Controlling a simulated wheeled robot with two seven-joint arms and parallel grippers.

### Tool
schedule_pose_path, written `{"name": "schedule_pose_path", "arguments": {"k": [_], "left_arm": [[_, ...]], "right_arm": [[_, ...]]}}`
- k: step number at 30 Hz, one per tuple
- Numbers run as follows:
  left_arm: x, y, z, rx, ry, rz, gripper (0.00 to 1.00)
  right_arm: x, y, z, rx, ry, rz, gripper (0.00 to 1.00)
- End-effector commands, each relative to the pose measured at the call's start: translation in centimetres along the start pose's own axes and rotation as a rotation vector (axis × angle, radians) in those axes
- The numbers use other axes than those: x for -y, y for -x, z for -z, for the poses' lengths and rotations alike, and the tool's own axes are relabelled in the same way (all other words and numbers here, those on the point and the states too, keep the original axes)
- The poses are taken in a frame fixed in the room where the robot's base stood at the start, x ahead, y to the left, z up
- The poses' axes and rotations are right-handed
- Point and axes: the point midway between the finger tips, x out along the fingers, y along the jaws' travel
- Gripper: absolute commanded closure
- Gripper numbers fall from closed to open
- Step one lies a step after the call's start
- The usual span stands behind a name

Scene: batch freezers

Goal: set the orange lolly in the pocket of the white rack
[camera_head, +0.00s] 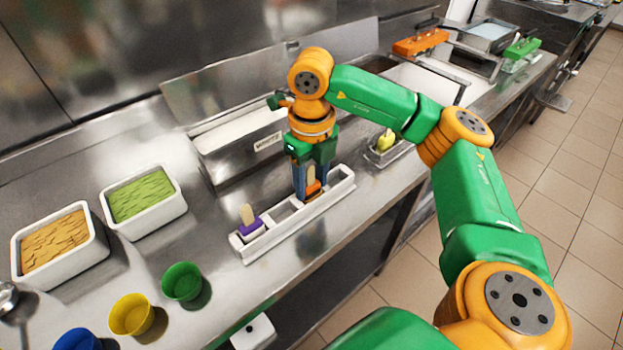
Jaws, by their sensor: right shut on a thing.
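The white rack (341,190) lies along the front part of the steel counter, with a row of pockets. A purple lolly (250,223) with a wooden stick up stands in its left end pocket. My right gripper (311,190) points down over the rack, right of its middle. It is shut on the orange lolly (314,187), whose stick points up between the fingers. The lolly is at the rack's pockets; I cannot tell whether its bottom rests in one. The fingers partly hide it. My left gripper is not in view.
A steel freezer box (240,146) stands close behind the rack. A small tray with a yellow-green lolly (386,141) is to the right. White tubs of orange (54,243) and green (141,195) stuff and coloured cups (182,281) stand left. The counter's front edge is near.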

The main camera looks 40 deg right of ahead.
Motion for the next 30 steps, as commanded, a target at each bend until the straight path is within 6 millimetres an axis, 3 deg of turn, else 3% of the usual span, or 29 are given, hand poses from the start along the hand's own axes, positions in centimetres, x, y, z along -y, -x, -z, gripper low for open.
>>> {"name": "schedule_pose_path", "arguments": {"k": [7, 8, 11, 21, 24, 30], "left_arm": [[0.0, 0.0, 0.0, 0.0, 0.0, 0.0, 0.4], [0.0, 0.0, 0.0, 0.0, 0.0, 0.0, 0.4], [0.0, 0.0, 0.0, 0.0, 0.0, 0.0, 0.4], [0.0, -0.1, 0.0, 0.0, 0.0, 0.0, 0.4], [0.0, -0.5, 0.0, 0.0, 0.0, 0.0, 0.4], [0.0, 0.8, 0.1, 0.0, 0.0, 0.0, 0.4]], "right_arm": [[0.0, 0.0, 0.0, 0.0, 0.0, 0.0, 0.97], [0.0, 0.0, 0.0, 0.0, 0.0, 0.0, 0.43], [0.0, 0.0, 0.0, 0.0, 0.0, 0.0, 0.16], [0.0, 0.4, -0.1, 0.002, 0.0, 0.0, 0.14], [0.0, 2.3, -0.1, 0.006, 0.0, -0.001, 0.14], [0.0, 6.7, -0.1, 0.003, -0.001, 0.001, 0.14]]}}
